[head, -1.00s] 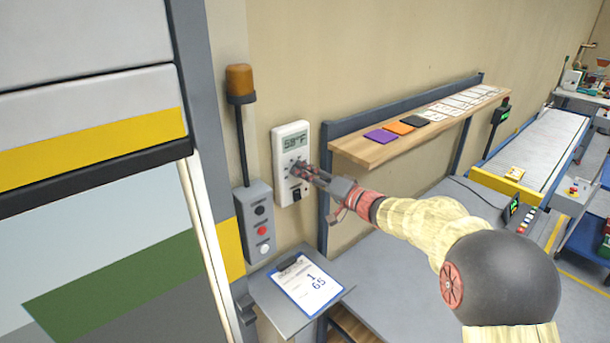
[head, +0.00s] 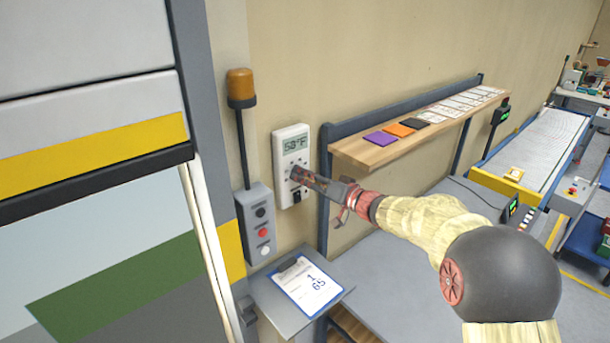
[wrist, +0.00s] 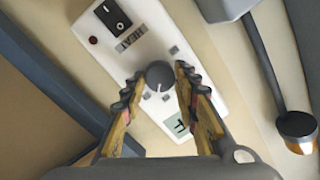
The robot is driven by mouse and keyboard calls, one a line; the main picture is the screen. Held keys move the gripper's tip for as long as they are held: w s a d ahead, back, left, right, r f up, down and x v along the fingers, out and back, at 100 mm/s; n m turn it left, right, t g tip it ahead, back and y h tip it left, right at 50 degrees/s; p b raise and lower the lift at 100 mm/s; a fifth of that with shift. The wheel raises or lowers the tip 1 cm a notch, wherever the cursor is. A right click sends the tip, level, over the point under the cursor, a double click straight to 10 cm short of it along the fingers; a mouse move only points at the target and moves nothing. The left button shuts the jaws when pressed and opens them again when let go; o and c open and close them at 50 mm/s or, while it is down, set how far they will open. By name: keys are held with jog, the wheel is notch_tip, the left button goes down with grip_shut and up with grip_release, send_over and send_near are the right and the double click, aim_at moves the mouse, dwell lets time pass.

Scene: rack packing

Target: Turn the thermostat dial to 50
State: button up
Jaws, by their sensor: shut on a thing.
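The white thermostat (head: 293,193) hangs on the beige wall, and its display (head: 295,144) reads 50°F. It also shows in the wrist view (wrist: 190,62), with a black rocker switch and a "HEAT" label. The round grey dial (wrist: 159,76) sits in the middle of the thermostat, between my fingertips. My gripper (head: 304,174) reaches the thermostat from the right and is shut on the dial, one finger on each side. In the head view the gripper hides most of the dial.
A control box (head: 257,225) with an amber beacon (head: 240,83) is left of the thermostat. A clipboard (head: 307,286) lies on a small grey shelf below. A wooden shelf (head: 380,150) with coloured cards is to the right.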

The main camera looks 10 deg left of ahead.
jog(key=n, duration=0.4)
jog(key=n+h+b, duration=0.1)
jog(key=n, duration=0.2)
jog(key=shift+s+n, duration=0.1)
jog(key=shift+n, duration=0.2)
jog(key=n+b, duration=0.3)
jog(key=n, duration=0.1)
jog(key=shift+a+f+t+h, duration=0.1)
jog(key=shift+t+h, duration=0.2)
jog(key=shift+t, duration=0.1)
jog(key=n+t+b, duration=0.1)
jog(key=n+b, duration=0.4)
jog(key=b, duration=0.2)
jog(key=n+t+b, duration=0.1)
jog(key=n+b, duration=0.5)
jog(key=b, duration=0.1)
jog(key=n+b, duration=0.6)
jog(key=b, duration=0.1)
jog(key=shift+s+a+f+t+h+b, duration=0.15)
jog(key=shift+t+h+b, duration=0.25)
jog(key=o, duration=1.1)
